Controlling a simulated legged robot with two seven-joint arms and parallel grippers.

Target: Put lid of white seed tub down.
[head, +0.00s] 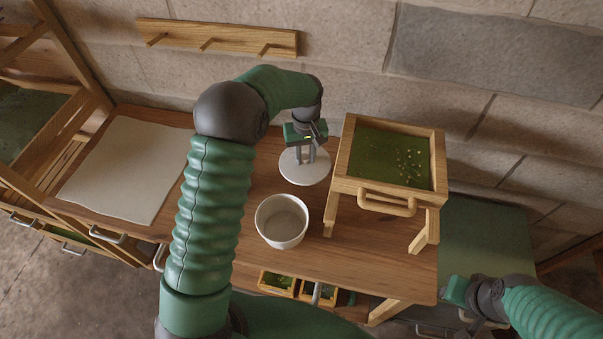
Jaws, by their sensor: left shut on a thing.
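The white seed tub (282,222) stands open on the wooden table, and its inside looks empty. Its lid (304,171) is a flat white disc just behind the tub, at the table's middle. My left gripper (305,157) points down over the lid and is shut on it, gripping near its centre. The lid is close to the tabletop; I cannot tell whether it touches. My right gripper (455,291) is at the lower right, away from the tub and lid; its fingers do not show clearly.
A wooden framed stand with a green screen (385,159) holding small seeds stands right of the lid. A pale sheet (124,170) covers the table's left part. A peg rail (219,36) is on the wall. Small wooden boxes (277,281) sit below the front edge.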

